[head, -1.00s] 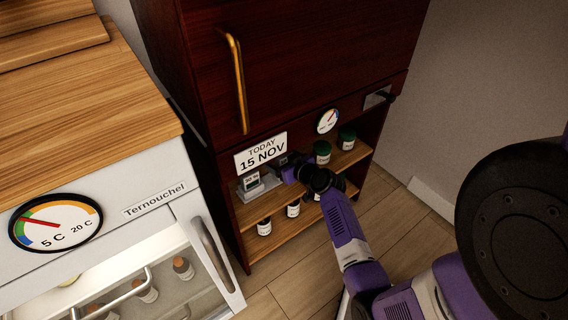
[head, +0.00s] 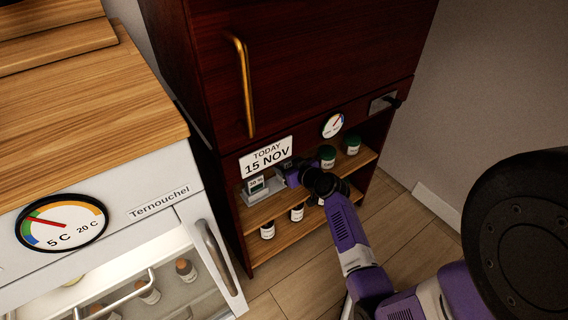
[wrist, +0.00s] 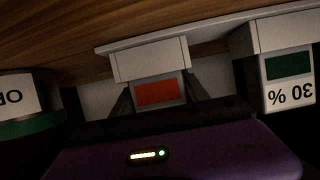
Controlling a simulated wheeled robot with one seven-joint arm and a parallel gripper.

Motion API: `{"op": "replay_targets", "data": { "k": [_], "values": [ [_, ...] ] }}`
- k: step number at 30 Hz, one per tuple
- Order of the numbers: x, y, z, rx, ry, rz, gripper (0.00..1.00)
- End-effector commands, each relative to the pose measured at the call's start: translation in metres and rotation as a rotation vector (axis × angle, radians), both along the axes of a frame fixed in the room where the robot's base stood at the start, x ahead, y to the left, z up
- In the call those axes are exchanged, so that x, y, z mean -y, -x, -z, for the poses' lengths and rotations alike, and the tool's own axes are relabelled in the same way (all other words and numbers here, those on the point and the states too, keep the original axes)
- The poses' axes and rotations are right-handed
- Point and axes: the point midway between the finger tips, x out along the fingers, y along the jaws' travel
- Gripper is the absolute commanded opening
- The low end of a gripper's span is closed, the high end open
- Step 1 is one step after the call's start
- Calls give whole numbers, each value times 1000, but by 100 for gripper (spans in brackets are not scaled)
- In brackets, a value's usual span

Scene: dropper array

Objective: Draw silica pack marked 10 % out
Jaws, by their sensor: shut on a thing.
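My gripper (head: 292,174) reaches into the open shelf of the dark wooden cabinet, under the date sign. In the wrist view, where things appear upside down, my gripper (wrist: 152,98) is shut on a pale pack with an orange-red square (wrist: 160,92). Any number on this pack is hidden by my gripper. A second pack (wrist: 288,82), with a dark green square and marked 30 %, is to its right and apart from the fingers. The 30 % pack also shows in the head view (head: 255,184), left of my gripper. The held pack is hidden there.
Green-lidded jars (head: 327,155) stand right of my gripper, and one jar (wrist: 20,100) is close at the left in the wrist view. Several dark-capped bottles (head: 297,212) stand below. The white cooler (head: 150,200) is at left. Floor is clear at right.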

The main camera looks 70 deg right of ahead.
Motion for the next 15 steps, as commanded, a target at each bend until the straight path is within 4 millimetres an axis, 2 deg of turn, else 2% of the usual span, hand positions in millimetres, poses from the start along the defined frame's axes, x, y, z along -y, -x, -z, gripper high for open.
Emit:
{"op": "replay_targets", "data": {
  "k": [15],
  "values": [
    [0, 0, -9, 0, 0, 0, 4]
  ]
}}
